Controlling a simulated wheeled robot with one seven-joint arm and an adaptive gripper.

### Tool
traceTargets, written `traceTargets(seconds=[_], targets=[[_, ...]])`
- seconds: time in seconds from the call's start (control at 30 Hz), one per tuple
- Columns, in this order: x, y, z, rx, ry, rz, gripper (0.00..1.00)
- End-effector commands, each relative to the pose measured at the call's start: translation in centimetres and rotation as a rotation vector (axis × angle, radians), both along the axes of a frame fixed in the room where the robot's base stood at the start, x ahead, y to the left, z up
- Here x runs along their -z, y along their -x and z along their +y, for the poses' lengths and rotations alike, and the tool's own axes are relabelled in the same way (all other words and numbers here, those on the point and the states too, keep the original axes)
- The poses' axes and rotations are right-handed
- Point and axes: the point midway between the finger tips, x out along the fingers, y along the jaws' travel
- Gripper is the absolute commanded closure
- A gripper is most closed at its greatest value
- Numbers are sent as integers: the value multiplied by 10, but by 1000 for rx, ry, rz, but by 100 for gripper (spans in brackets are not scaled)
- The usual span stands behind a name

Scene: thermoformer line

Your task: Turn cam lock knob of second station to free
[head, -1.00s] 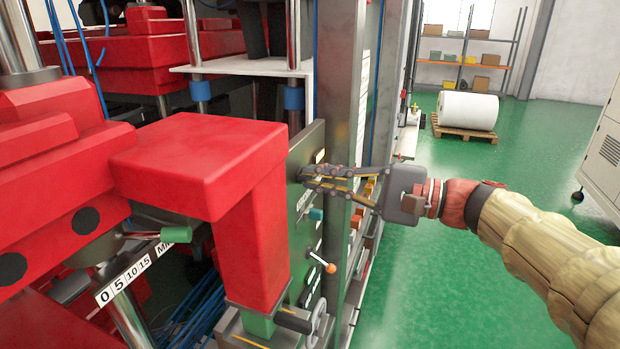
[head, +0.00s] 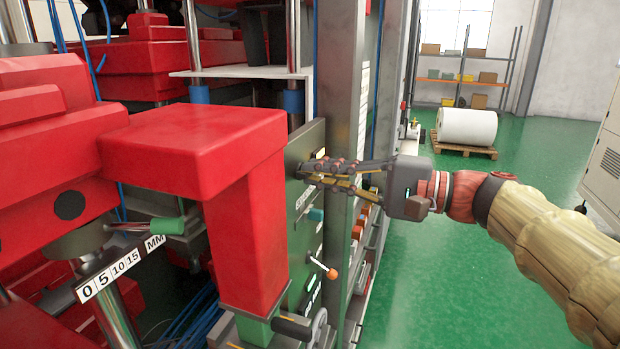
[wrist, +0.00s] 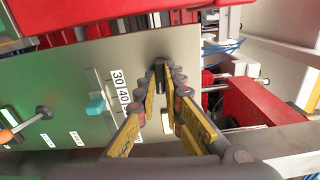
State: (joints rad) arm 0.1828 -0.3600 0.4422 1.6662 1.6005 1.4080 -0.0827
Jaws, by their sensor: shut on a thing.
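A green-grey control panel (head: 301,225) stands behind the red L-shaped arm of the machine. My gripper (head: 304,171) reaches it from the right, its fingertips at the panel's upper part. In the wrist view my gripper (wrist: 166,80) is shut on a small dark knob (wrist: 159,66) standing out from the panel. The fingertips hide much of the knob, and I cannot read its setting. A teal knob (wrist: 97,105) beside a scale marked 30 and 40 is apart from the fingers. It also shows in the head view (head: 316,214).
A lever with an orange ball (head: 332,274) sticks out low on the panel. A handwheel (head: 318,327) is below it. The red arm (head: 250,210) stands close left of my gripper. Green floor (head: 450,260) is open at the right.

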Motion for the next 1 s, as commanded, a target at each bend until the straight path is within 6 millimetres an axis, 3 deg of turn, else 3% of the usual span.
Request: traceTargets(seconds=[0.5, 0.53, 0.9, 1.0], targets=[[1, 0, 0, 1, 13, -39, 100], [1, 0, 0, 1, 14, -42, 90], [0, 0, 0, 0, 14, -39, 70], [0, 0, 0, 0, 14, -39, 70]])
